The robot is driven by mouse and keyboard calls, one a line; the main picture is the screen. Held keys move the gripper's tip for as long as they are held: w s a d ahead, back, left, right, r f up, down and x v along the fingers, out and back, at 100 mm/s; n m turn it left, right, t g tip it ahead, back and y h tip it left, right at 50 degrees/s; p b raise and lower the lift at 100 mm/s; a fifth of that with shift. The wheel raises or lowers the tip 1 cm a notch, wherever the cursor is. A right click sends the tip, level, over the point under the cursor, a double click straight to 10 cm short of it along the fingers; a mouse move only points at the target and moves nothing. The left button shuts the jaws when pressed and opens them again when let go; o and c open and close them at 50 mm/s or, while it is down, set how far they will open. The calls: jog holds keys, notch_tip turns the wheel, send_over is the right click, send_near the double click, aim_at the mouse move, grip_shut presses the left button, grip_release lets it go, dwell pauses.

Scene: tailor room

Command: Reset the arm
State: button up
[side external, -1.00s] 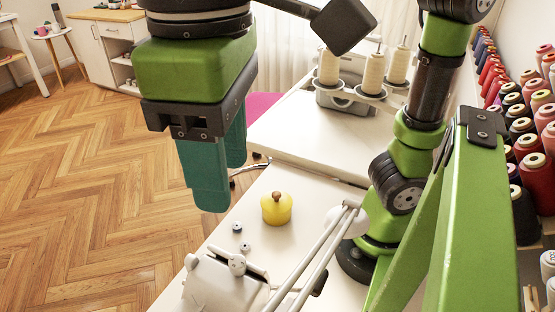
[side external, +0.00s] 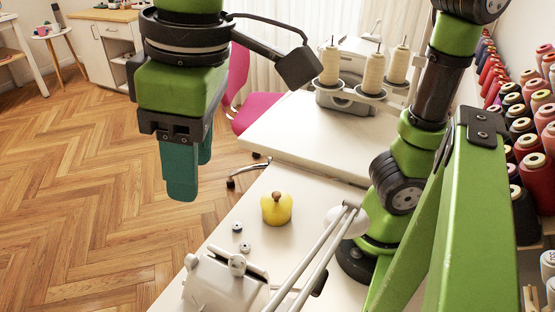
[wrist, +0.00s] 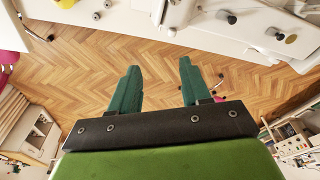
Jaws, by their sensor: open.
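My gripper (side external: 187,172) hangs in the air with its teal fingers pointing down, to the left of the white table and over the wood floor in the side view. In the wrist view my gripper (wrist: 158,82) shows two green fingers spread apart with only floor between them. It is open and empty. In the side view one finger partly hides the other.
A yellow pot with a brown knob (side external: 276,208) stands on the white table (side external: 320,225), near two small bobbins (side external: 240,236). A white sewing machine (side external: 215,285) is at the front. Thread cones (side external: 358,75) and a pink chair (side external: 256,110) are behind. Thread spools (side external: 530,120) line the right.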

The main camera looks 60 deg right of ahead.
jog(key=w+d+f+m+t, duration=0.1)
jog(key=d+f+m+t, duration=0.1)
jog(key=d, duration=0.5)
jog(key=w+d+f+m+t, duration=0.1)
jog(key=d+f+m, duration=0.3)
jog(key=d, duration=0.4)
jog(key=w+d+f+m+t+y, duration=0.1)
jog(key=d+f, duration=0.3)
jog(key=d, duration=0.4)
jog(key=shift+w+f+m+t, duration=0.4)
jog(key=shift+w+m+t, duration=0.1)
jog(key=shift+m+t, duration=0.35)
